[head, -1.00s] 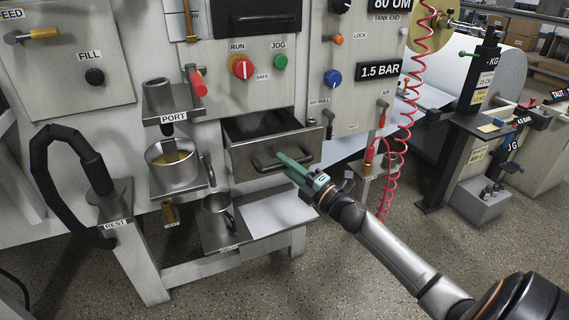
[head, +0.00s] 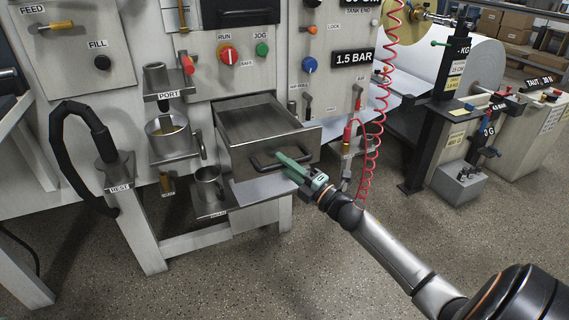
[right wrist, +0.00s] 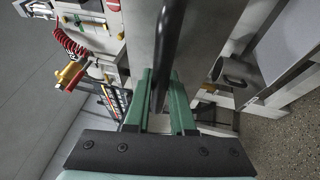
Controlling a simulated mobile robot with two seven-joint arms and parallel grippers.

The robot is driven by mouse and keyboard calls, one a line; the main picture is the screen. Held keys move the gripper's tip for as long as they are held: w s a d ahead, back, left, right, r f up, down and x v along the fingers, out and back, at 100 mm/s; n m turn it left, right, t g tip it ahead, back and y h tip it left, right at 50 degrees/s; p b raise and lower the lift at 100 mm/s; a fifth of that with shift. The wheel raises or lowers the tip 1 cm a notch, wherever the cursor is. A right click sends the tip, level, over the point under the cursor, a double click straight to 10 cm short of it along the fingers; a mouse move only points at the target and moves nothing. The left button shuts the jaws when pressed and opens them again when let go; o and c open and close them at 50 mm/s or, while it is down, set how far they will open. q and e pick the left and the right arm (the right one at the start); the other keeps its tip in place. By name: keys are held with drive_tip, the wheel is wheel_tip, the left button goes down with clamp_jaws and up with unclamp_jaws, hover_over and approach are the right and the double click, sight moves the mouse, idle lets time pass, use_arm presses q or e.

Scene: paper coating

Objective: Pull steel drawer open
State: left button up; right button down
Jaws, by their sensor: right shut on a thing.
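The steel drawer (head: 262,122) stands pulled out of the machine front, and its inside shows from above. Its dark bar handle (head: 262,164) runs across the drawer's front face. My right gripper (head: 289,165) is shut on the right part of this handle. In the right wrist view the green fingers (right wrist: 162,98) lie on both sides of the dark handle bar (right wrist: 170,45), with the drawer's steel front (right wrist: 200,45) beside it. My left gripper is not in view.
Below the drawer, a shelf holds a steel mug (head: 209,184) and a pale sheet (head: 262,188). A pot (head: 168,140) stands on a bracket to the left. A coiled red hose (head: 376,135) hangs to the right. The floor in front is clear.

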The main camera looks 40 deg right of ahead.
drive_tip(key=shift+s, duration=0.1)
idle(0.3)
drive_tip(key=c, duration=0.8)
unclamp_jaws()
drive_tip(key=shift+o, duration=0.2)
drive_tip(key=p+v, duration=0.2)
drive_tip(key=v, duration=1)
drive_tip(key=shift+s, duration=0.25)
